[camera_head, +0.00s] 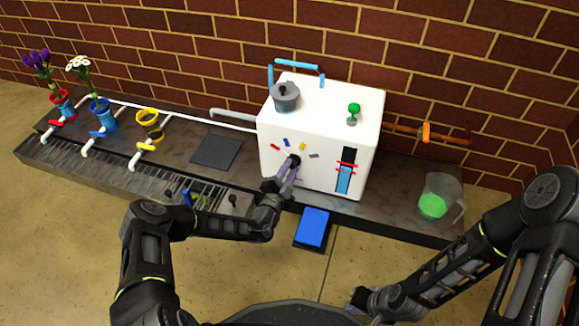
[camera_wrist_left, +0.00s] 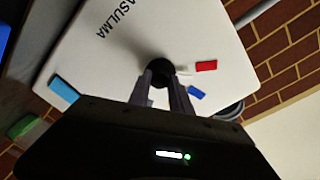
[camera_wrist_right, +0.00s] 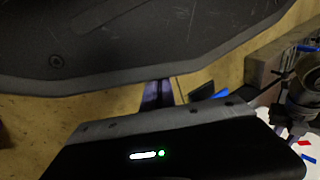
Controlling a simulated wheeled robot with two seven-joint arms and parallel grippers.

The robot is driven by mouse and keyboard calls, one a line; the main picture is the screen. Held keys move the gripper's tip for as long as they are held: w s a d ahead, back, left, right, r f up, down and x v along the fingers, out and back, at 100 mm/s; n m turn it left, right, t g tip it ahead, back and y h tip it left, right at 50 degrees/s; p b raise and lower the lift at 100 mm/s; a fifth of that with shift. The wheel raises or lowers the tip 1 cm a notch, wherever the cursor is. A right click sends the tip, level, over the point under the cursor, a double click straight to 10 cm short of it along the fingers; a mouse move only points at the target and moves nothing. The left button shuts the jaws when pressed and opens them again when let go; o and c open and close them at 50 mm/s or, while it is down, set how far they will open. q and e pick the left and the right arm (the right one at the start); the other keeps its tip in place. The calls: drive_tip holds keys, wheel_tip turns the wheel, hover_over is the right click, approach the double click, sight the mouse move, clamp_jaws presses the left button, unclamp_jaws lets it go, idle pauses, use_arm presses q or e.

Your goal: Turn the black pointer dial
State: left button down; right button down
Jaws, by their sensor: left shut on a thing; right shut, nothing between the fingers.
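The black pointer dial (camera_head: 295,160) sits on the front face of a white machine (camera_head: 320,100). Red, blue, yellow and grey marks are set in an arc above it. My left gripper (camera_head: 289,172) is shut on the dial, with its fingers on either side of the knob. In the left wrist view the round dial (camera_wrist_left: 157,70) shows at the fingertips, with the red mark (camera_wrist_left: 206,66) and the blue mark (camera_wrist_left: 196,92) to its right. The dial's exact pointing direction is partly hidden. My right gripper (camera_head: 357,298) is shut and empty, low in front of the bench.
A level gauge (camera_head: 344,175) is right of the dial. A grey pot (camera_head: 285,97) and green knob (camera_head: 353,109) top the machine. A blue pad (camera_head: 313,227) lies in front; a jug (camera_head: 441,195) stands right. Flower vases (camera_head: 102,114) and valved pipes stand left.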

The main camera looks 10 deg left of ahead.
use_arm(q)
drive_tip(key=m+p, duration=0.2)
drive_tip(key=m, duration=0.1)
drive_tip(key=shift+r+m+p, duration=0.15)
drive_tip(key=shift+m+p, duration=0.15)
drive_tip(key=m+p, duration=0.2)
drive_tip(key=m, duration=0.1)
drive_tip(key=m+p, duration=0.2)
drive_tip(key=m, duration=0.2)
drive_tip(key=shift+y, duration=0.3)
drive_tip(key=shift+m+p, duration=0.5)
drive_tip(key=shift+m, duration=0.4)
drive_tip(key=c, duration=1.2)
unclamp_jaws()
